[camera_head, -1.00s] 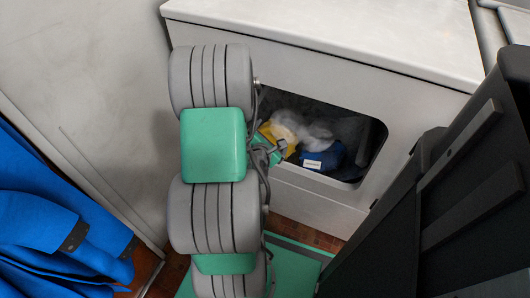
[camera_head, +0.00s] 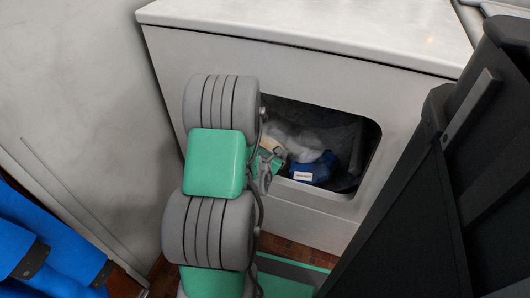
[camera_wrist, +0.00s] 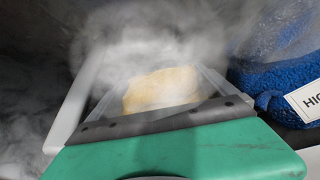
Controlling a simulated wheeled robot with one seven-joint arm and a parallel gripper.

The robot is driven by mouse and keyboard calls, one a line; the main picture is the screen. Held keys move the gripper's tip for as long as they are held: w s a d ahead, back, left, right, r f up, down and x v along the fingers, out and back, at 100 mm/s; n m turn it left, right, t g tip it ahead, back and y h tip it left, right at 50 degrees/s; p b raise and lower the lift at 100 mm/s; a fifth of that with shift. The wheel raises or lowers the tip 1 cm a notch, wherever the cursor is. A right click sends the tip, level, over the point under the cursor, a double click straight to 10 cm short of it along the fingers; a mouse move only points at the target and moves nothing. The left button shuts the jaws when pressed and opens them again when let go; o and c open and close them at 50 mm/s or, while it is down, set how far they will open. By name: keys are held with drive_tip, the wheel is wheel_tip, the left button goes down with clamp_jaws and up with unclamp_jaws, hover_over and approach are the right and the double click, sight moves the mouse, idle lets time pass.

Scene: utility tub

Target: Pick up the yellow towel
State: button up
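The yellow towel (camera_wrist: 160,88) shows in the wrist view as a pale yellow bundle, partly veiled by a white, hazy, fluffy mass. In the head view only a small pale patch of it (camera_head: 271,145) shows inside the opening of the tub. My gripper (camera_wrist: 155,80), with a green body and greyish fingers, reaches into the opening. Its fingers stand apart, one on each side of the towel, with gaps visible beside it. The fingertips are blurred by the haze, and no clear contact shows. In the head view my arm hides much of the gripper.
A blue towel with a white label (camera_head: 312,168) lies right of the yellow one, close to my gripper; it also shows in the wrist view (camera_wrist: 285,85). White fluffy material (camera_head: 300,138) lies behind. The white tub's front (camera_head: 300,215) frames the opening closely.

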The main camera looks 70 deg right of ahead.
drive_tip(key=c, duration=1.4)
